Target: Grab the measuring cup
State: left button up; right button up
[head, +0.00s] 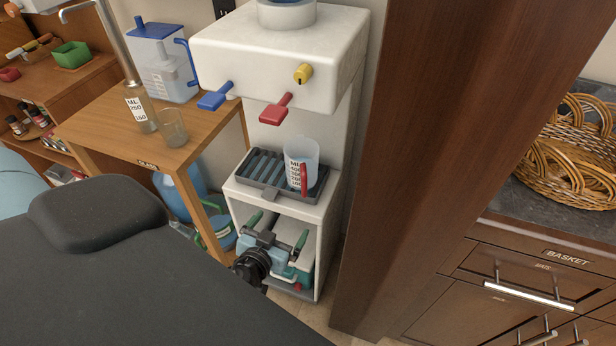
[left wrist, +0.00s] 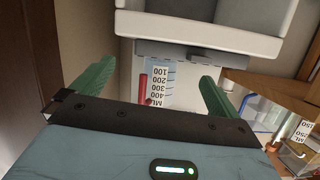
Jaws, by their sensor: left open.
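The measuring cup (head: 299,157) is clear, with a white ML scale label and a red upright strip on its side. It stands upright on the grey drip tray (head: 258,168) of the white water dispenser (head: 290,45). My left gripper (head: 278,229) is open, its green fingers in front of the dispenser's lower part, below and nearer than the cup. In the left wrist view the cup (left wrist: 168,80) appears upside down, framed between the two green fingers (left wrist: 156,76). I cannot tell how far apart they are in depth. My right gripper is not in view.
Blue (head: 215,96) and red (head: 275,108) taps hang above the tray. A wooden table (head: 105,125) at left holds a labelled bottle (head: 138,108), a glass (head: 173,128) and a lidded container (head: 165,70). A brown wood panel (head: 440,110) stands right of the dispenser. Wicker baskets (head: 570,150) lie at far right.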

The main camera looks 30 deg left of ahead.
aim_at(297, 173)
pick_arm(q)
jog(key=shift+w+a+r+n+t+y+b, duration=0.1)
jog(key=shift+w+a+r+n+t+y, duration=0.3)
jog(key=shift+w+r, duration=0.85)
jog(key=shift+w+a+r+n+t+y+b, duration=0.15)
jog(key=shift+w+a+r+t, duration=0.45)
jog(key=shift+w+r, duration=0.65)
jog(key=shift+w+a+r+n+t+y+b, duration=0.1)
jog(key=shift+w+a+r+n+t+y, duration=0.25)
jog(key=shift+w+r, duration=0.9)
jog(key=shift+w+a+f, duration=0.2)
jog(key=shift+w+f, duration=0.3)
jog(key=shift+w, duration=0.35)
jog(key=shift+d+f+p+x, duration=0.1)
jog(key=shift+p+x, duration=0.1)
jog(key=shift+x, duration=0.6)
jog(key=shift+d+f+p+x, duration=0.1)
jog(key=shift+f+p+x, duration=0.1)
jog(key=shift+x, duration=0.55)
jog(key=shift+f+p+x, duration=0.1)
jog(key=shift+p+x, duration=0.1)
jog(key=shift+x, duration=0.6)
jog(key=shift+r, duration=0.1)
jog(key=c, duration=1.2)
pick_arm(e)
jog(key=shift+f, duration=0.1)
